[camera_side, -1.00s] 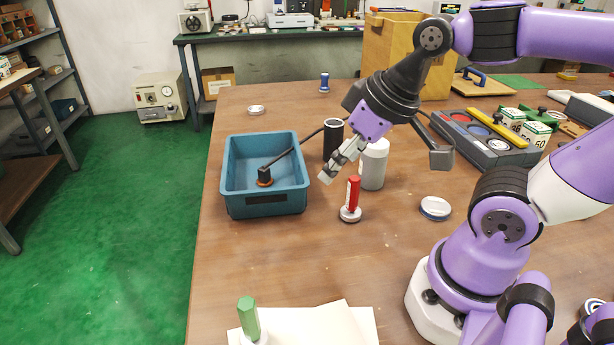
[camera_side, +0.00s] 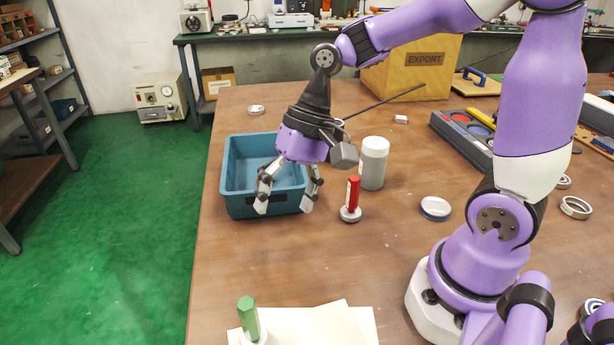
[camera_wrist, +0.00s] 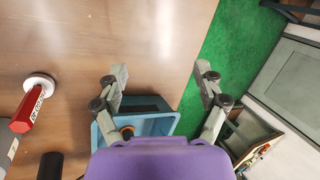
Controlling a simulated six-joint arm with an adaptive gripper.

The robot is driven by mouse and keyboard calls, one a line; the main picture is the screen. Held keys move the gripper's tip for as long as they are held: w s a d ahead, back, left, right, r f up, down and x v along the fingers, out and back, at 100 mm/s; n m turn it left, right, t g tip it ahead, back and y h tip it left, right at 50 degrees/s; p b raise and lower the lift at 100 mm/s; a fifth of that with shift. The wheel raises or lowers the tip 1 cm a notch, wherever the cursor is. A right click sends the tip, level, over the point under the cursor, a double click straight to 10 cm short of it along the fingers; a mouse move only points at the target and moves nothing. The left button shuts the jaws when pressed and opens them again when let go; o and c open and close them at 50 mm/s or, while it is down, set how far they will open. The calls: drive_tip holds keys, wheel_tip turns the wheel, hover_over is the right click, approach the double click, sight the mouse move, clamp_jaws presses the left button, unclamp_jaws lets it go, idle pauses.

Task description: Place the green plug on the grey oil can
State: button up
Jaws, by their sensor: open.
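The green plug (camera_side: 248,316) stands upright near the front edge of the side view, its green hexagonal grip on a pale base cut off by the frame. The grey can (camera_side: 373,166), a grey cylinder with a paler top, stands upright on the table right of the blue bin. My gripper (camera_side: 285,206) points down with its fingers spread and empty. In the side view it overlaps the front right part of the bin, behind and above the green plug. In the wrist view the open fingers (camera_wrist: 160,74) show bare table and floor between them; the green plug is not in that view.
The blue bin (camera_side: 236,210) lies behind my fingers; it also shows in the wrist view (camera_wrist: 153,125). A red-handled plug (camera_side: 352,196) stands in front of the grey can. A white-topped ring (camera_side: 435,208) lies to the right. Pale sheets (camera_side: 345,322) lie beside the green plug.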

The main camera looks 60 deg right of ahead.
sight(259, 326)
drive_tip(key=a+f+m+g+y, duration=0.1)
drive_tip(key=f+m+y, duration=0.1)
drive_tip(key=a+f+m+g+y, duration=0.1)
drive_tip(key=f+m+g+y, duration=0.1)
drive_tip(key=f, duration=0.1)
drive_tip(key=a+f+m+g+y, duration=0.1)
drive_tip(key=f+m+y, duration=0.1)
drive_tip(key=m, duration=0.1)
drive_tip(key=shift+w+a+f+g, duration=0.1)
drive_tip(key=shift+a+f+g, duration=0.05)
drive_tip(key=shift+f+g, duration=0.2)
drive_tip(key=shift+s+a+f+m+g+y, duration=0.1)
drive_tip(key=shift+s+f+m+g+y, duration=0.3)
drive_tip(key=shift+m+y, duration=0.4)
drive_tip(key=shift+s+a, duration=0.1)
drive_tip(key=shift+a, duration=0.15)
drive_tip(key=x, duration=1)
drive_tip(key=shift+r, duration=0.15)
clamp_jaws()
